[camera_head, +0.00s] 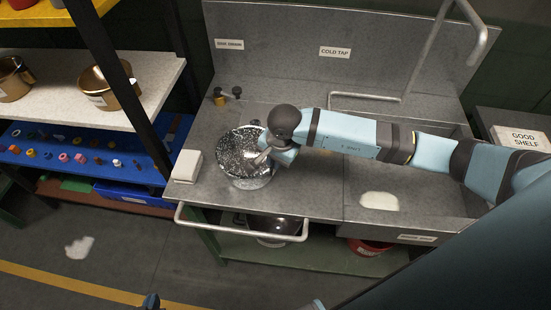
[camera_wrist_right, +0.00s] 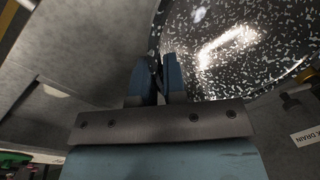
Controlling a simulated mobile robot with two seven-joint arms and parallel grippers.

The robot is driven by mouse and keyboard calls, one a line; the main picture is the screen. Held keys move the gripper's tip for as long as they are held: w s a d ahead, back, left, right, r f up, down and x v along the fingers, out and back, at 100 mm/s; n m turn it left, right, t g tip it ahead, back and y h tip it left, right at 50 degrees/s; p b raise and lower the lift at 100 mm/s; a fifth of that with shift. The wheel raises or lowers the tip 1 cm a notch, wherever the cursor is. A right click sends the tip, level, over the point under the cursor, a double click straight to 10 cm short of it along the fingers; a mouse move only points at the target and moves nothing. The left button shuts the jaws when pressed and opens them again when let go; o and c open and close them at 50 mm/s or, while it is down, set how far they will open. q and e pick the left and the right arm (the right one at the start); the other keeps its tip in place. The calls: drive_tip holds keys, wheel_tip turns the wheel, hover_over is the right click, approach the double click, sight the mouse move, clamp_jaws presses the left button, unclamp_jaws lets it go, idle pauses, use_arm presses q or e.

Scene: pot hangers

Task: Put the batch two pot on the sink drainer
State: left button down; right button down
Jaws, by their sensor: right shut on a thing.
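A black-and-white speckled pot (camera_head: 240,173) is at the left part of the sink unit, over the grey drainer surface (camera_head: 310,185) below a drain label (camera_head: 229,44). I cannot tell whether its base touches the surface. My right gripper (camera_head: 264,157) reaches in from the right and is shut on the pot's rim. In the right wrist view, the fingers (camera_wrist_right: 160,75) close at the edge of the speckled pot (camera_wrist_right: 235,50). A small dark part at the bottom edge looks like my left gripper (camera_head: 151,301); its jaws are not clear.
A white block (camera_head: 187,165) stands left of the pot. A metal rail (camera_head: 240,232) runs along the front, with a dark pot (camera_head: 275,224) and a red bucket (camera_head: 369,247) below. Brass pots (camera_head: 112,88) stand on the left shelf. A "good shelf" (camera_head: 521,138) is at right.

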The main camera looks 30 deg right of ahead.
drive_tip(key=c, duration=1.2)
unclamp_jaws()
drive_tip(key=shift+f, duration=0.1)
drive_tip(key=shift+r, duration=0.2)
drive_tip(key=r, duration=0.4)
drive_tip(key=s+r+b, duration=0.1)
drive_tip(key=r, duration=0.3)
drive_tip(key=d+r, duration=0.1)
drive_tip(key=r, duration=0.2)
drive_tip(key=shift+s+r, duration=0.25)
drive_tip(key=shift+r, duration=0.15)
